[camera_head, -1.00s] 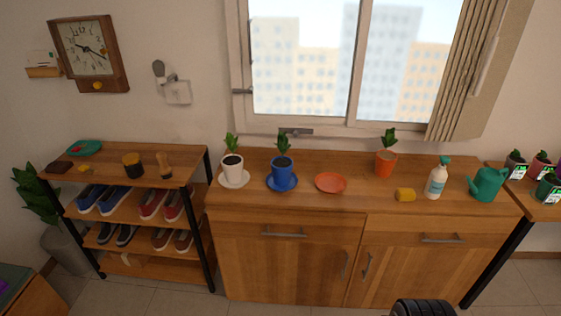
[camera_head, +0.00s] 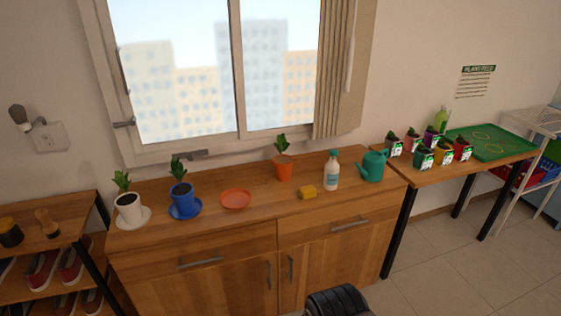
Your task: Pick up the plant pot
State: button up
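Three potted plants stand upright on the wooden cabinet top. A white pot (camera_head: 129,210) sits on a white saucer at the left. A blue pot (camera_head: 183,198) sits on a blue saucer beside it. An orange terracotta pot (camera_head: 283,169) stands further right, near the window, with no saucer visible under it. An empty orange saucer (camera_head: 236,201) lies between the blue and orange pots. Several small labelled plant pots (camera_head: 423,157) stand on the table at the right. My gripper is not clearly in view; a dark rounded part shows at the bottom edge.
A yellow sponge (camera_head: 307,192), a white spray bottle (camera_head: 331,171) and a teal watering can (camera_head: 372,166) stand on the cabinet's right part. A green tray (camera_head: 490,144) lies on the right table. Tiled floor is open at lower right. A shoe rack stands at left.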

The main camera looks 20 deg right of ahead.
aim_at(283, 164)
jog(key=i, duration=1.45)
jog(key=l+z, duration=0.05)
jog(key=l, duration=0.05)
